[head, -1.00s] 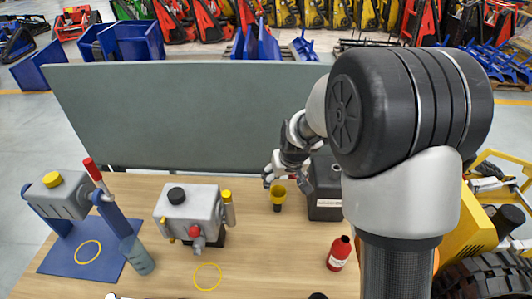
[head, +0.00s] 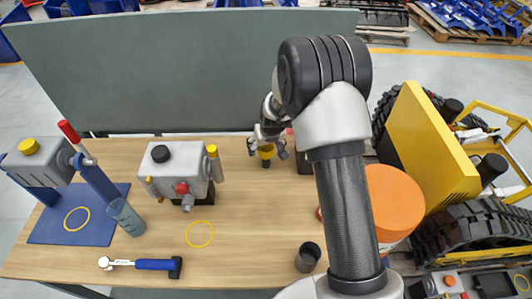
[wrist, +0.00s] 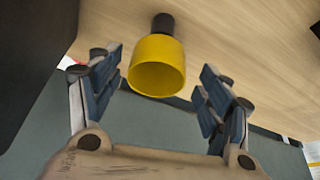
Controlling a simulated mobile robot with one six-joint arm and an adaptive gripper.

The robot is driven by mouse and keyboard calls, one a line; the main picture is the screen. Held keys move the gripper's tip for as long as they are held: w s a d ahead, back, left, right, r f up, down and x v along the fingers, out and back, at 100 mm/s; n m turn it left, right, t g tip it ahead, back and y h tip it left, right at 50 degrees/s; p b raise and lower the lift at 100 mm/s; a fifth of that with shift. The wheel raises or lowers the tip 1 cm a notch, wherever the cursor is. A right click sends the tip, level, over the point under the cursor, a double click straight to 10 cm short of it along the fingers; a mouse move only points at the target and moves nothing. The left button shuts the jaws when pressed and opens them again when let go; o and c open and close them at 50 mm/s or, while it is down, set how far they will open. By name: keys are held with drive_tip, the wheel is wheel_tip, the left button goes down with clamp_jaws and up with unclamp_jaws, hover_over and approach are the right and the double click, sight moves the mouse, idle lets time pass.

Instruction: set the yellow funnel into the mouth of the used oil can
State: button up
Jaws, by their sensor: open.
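The yellow funnel (head: 267,152) stands on the wooden table with its wide mouth up and a dark lower part beneath. In the wrist view the funnel (wrist: 157,66) lies between the two fingers, with gaps on both sides. My gripper (head: 268,149) is open around the funnel's upper part, and its fingers (wrist: 162,68) hold nothing. A dark box-like can (head: 304,157) stands just right of the funnel, mostly hidden behind my arm. It looks like the used oil can, but its mouth is hidden.
A green panel (head: 190,75) stands behind. An orange-topped drum (head: 392,197) is right.

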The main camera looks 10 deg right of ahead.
drive_tip(key=b+x, duration=0.1)
drive_tip(key=x, duration=0.3)
drive_tip(key=shift+d+f+b, duration=0.2)
drive_tip(key=shift+f+b, duration=0.1)
drive_tip(key=shift+b, duration=0.1)
drive_tip(key=shift+w+f, duration=0.2)
drive_tip(key=shift+f, duration=0.1)
drive_tip(key=shift+r, duration=0.1)
drive_tip(key=shift+c, duration=0.2)
drive_tip(key=c, duration=1.2)
